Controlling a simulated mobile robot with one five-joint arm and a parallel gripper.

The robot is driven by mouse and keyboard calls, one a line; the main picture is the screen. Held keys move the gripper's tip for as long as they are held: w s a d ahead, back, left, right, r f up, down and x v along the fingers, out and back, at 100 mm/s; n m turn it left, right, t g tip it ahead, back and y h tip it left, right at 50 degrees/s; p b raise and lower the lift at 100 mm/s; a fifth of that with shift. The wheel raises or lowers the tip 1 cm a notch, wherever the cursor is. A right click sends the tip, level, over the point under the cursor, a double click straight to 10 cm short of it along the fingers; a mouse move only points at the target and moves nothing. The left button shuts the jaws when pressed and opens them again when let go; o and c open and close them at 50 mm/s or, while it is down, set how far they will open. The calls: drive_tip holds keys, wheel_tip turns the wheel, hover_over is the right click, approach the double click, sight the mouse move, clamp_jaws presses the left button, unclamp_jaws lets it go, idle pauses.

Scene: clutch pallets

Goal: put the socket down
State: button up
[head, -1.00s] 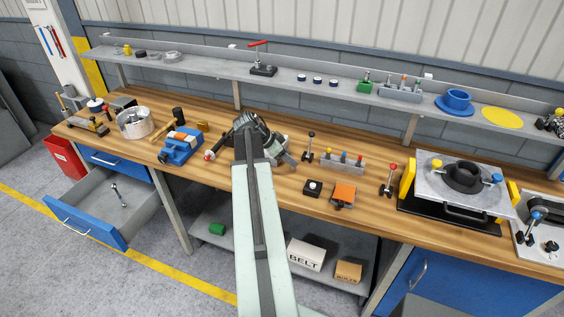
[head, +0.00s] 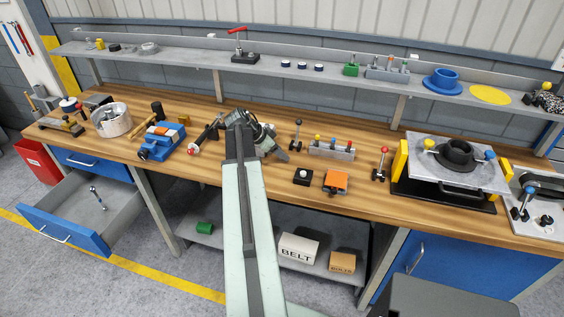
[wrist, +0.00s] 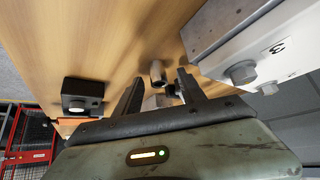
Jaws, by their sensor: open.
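My gripper (wrist: 160,85) is open in the wrist view, its two dark fingers spread low over the wooden bench. A small grey metal cylinder (wrist: 157,72), which looks like a socket, stands by the fingertips. A darker round piece (wrist: 171,90) and a pale grey piece (wrist: 151,102) show between the fingers nearer the palm. I cannot tell whether these are separate sockets or whether any touches a finger. In the head view my gripper (head: 277,148) is over the middle of the bench, and my arm hides the socket.
A pale block with hex bolts, marked 3 (wrist: 265,48), is close on the right. A black button box (wrist: 83,97) is on the left. In the head view, a rack with coloured knobs (head: 331,150) is right of my gripper. A blue-fronted drawer (head: 66,232) stands open.

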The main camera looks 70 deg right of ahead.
drive_tip(key=shift+s+d+f, duration=0.2)
drive_tip(key=shift+d+f, duration=0.05)
drive_tip(key=shift+f, duration=0.25)
drive_tip(key=shift+r, duration=0.15)
clamp_jaws()
drive_tip(key=shift+r, duration=0.1)
